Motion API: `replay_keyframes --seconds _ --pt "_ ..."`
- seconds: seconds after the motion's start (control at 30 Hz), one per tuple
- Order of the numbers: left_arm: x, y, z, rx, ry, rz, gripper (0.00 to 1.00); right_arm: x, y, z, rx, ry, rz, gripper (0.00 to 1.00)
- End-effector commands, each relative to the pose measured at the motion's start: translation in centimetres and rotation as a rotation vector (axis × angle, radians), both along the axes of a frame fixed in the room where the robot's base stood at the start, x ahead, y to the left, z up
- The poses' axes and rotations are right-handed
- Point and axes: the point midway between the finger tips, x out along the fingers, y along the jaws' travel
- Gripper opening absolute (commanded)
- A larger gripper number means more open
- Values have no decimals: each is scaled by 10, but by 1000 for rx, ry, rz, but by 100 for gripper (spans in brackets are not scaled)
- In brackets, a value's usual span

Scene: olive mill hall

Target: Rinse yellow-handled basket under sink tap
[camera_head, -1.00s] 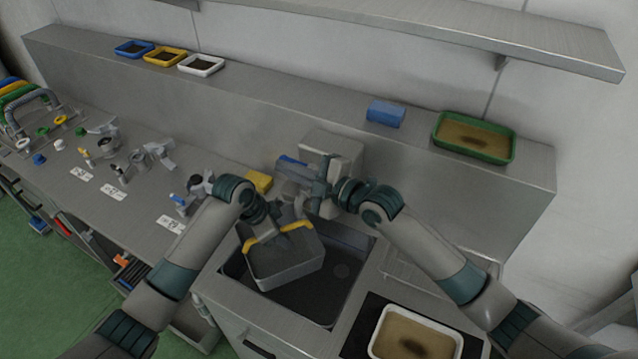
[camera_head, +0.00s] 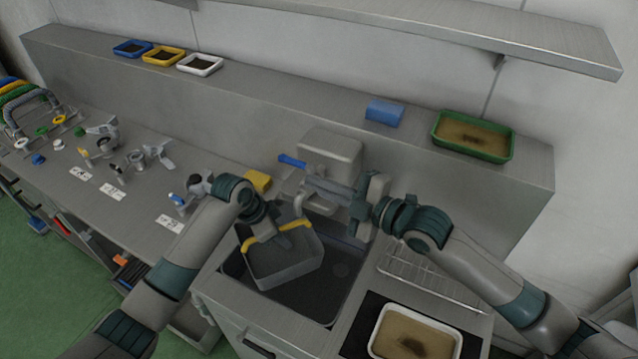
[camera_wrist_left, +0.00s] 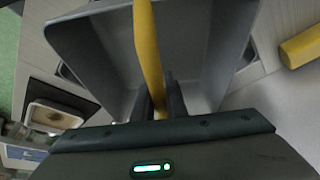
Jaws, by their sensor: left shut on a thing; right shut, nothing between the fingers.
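The grey basket (camera_head: 286,264) hangs in the sink (camera_head: 325,298), slightly tilted, with its yellow handle (camera_head: 299,224) up. My left gripper (camera_head: 272,236) is shut on this handle. In the left wrist view the handle (camera_wrist_left: 147,45) runs between the fingers, and the basket's grey inside (camera_wrist_left: 200,60) looks empty. The tap has a blue lever (camera_head: 291,161) and stands at the back of the sink, partly hidden by my right gripper. My right gripper (camera_head: 343,193) is shut and empty beside the tap; I cannot tell whether it touches it. I see no clear water stream.
A yellow block (camera_head: 258,181) lies left behind the sink. A wire rack (camera_head: 425,277) and a white-rimmed tray (camera_head: 415,335) are to the right. A blue block (camera_head: 385,113) and green tray (camera_head: 474,137) stand on the ledge. Fittings crowd the left counter.

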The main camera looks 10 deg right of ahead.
Motion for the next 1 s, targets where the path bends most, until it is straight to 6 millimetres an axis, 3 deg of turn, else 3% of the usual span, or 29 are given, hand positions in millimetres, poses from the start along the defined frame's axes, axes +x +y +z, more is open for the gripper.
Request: replay_keyframes --seconds 0.37,1.0 --pt "-2 -1 1 -1 -2 -1 0 0 0 2 0 0 0 0" --pt "-36 -15 0 -1 -1 -1 0 0 0 12 0 0 0 0"
